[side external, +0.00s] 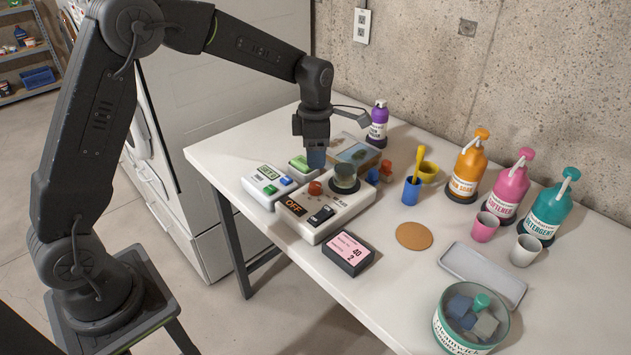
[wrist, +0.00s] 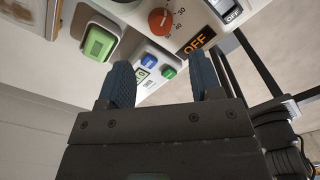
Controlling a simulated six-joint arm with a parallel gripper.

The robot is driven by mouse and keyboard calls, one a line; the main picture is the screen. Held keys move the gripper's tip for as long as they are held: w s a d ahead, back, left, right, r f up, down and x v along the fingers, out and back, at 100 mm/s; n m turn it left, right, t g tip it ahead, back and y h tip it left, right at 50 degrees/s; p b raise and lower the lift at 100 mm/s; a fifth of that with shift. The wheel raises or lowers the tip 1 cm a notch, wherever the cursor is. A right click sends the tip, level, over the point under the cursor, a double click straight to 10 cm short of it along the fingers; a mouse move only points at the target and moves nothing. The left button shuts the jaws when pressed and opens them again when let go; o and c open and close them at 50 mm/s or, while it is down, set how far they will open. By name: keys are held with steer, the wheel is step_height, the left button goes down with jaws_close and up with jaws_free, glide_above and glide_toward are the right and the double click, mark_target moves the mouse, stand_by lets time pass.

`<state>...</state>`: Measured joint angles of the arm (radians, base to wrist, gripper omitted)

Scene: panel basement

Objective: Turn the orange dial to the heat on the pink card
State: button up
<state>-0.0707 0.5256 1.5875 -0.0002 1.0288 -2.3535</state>
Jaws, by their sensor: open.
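The pink card (side external: 348,249) lies on a black block in front of the unit and shows 40 and a smaller 2. My gripper (side external: 316,160) is above and behind the dial, apart from it. In the wrist view its blue fingers (wrist: 162,72) are open and empty.
A white timer box (side external: 267,187) with green and blue buttons and a green-topped item (side external: 302,167) stand close by the unit. Behind are a framed tray (side external: 356,152) and a purple bottle (side external: 378,125).

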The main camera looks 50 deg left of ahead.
mark_target(316, 185)
step_height(316, 185, down, 9)
steer(key=shift+r, duration=0.1)
steer(key=shift+c, duration=0.3)
steer(key=c, duration=0.9)
steer(key=shift+o, duration=0.2)
steer(key=shift+m, duration=1.5)
steer(key=o, duration=0.9)
step_height(316, 185, up, 14)
steer(key=shift+f, duration=0.1)
